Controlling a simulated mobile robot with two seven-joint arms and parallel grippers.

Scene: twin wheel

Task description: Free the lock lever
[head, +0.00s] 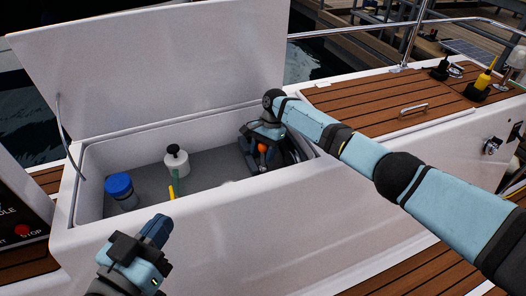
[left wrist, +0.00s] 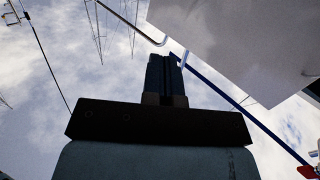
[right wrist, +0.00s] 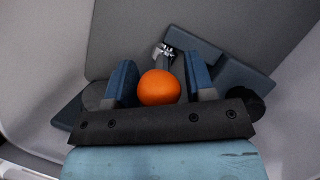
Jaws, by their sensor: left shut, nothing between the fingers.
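An orange ball knob (right wrist: 159,87), apparently the end of the lock lever, sits on a metal stem over a dark blue mechanism (right wrist: 228,70). In the head view the orange knob (head: 262,148) is inside the locker at its right end. My right gripper (right wrist: 160,72) reaches down over it, open, with the knob between its fingers. A gap shows at the right finger; the knob looks close to the left one. Much of the mechanism is hidden by my right arm. My left gripper (head: 157,230) is shut and empty in front of the locker; its fingers (left wrist: 165,78) point up against the sky.
The locker (head: 210,207) has its lid (head: 150,65) raised. Inside stand a blue-capped jar (head: 121,192), a white bottle with a black top (head: 177,162) and a yellow-green tool (head: 173,186).

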